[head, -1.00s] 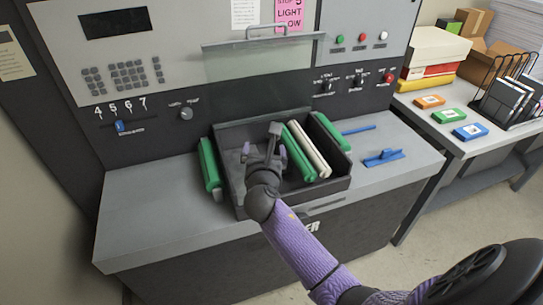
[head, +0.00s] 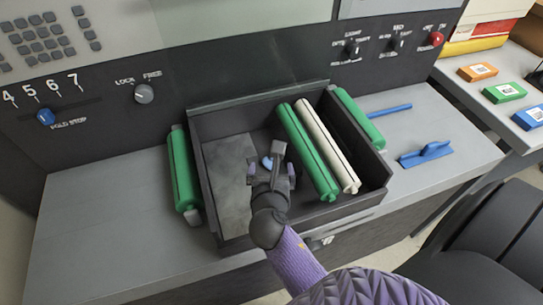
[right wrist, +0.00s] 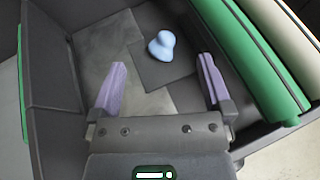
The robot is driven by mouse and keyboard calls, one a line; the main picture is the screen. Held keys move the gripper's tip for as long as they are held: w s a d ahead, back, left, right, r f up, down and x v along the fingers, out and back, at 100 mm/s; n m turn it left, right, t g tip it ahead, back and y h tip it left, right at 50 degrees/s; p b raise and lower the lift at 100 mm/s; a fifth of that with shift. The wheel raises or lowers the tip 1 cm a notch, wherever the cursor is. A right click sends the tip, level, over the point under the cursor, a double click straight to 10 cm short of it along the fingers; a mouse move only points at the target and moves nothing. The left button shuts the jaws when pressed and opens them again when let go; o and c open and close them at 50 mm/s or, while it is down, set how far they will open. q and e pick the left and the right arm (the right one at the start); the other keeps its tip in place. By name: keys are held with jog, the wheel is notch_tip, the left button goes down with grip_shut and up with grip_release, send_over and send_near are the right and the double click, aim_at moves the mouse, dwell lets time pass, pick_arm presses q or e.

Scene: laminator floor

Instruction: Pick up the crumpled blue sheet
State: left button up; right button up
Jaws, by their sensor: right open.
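The crumpled blue sheet (right wrist: 162,46) is a small light blue lump on the floor of the dark open tray (head: 378,196). It lies on a darker grey square patch. In the head view only a bit of the blue sheet (head: 267,162) shows past my gripper. My right gripper (head: 271,172) reaches down into the tray. In the right wrist view its two purple fingers (right wrist: 160,80) are wide apart and empty. The blue sheet lies beyond the fingertips, roughly between their lines and apart from both. My left gripper is not in view.
A green roller (head: 308,150) and a cream roller (head: 328,146) lie in the tray, right of my gripper. Other green rollers flank the tray at left (head: 183,172) and right (head: 358,117). A blue-handled tool (head: 426,154) lies on the grey worktop. The tray's walls surround the gripper.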

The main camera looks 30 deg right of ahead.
jog(key=b, duration=0.3)
send_near(272, 161)
jog(key=f, duration=0.2)
jog(key=w, duration=0.1)
jog(key=shift+d+f, duration=0.3)
jog(key=shift+f, duration=0.1)
jog(key=b+x, duration=0.1)
jog(key=x, duration=0.6)
jog(key=shift+w+d+b, duration=0.15)
jog(key=shift+w+b, duration=0.15)
jog(key=shift+b, duration=0.05)
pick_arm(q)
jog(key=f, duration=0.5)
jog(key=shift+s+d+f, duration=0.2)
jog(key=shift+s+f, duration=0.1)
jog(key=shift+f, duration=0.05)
pick_arm(e)
jog(key=shift+r, duration=0.1)
jog(key=c, duration=0.9)
jog(key=shift+c, duration=1.3)
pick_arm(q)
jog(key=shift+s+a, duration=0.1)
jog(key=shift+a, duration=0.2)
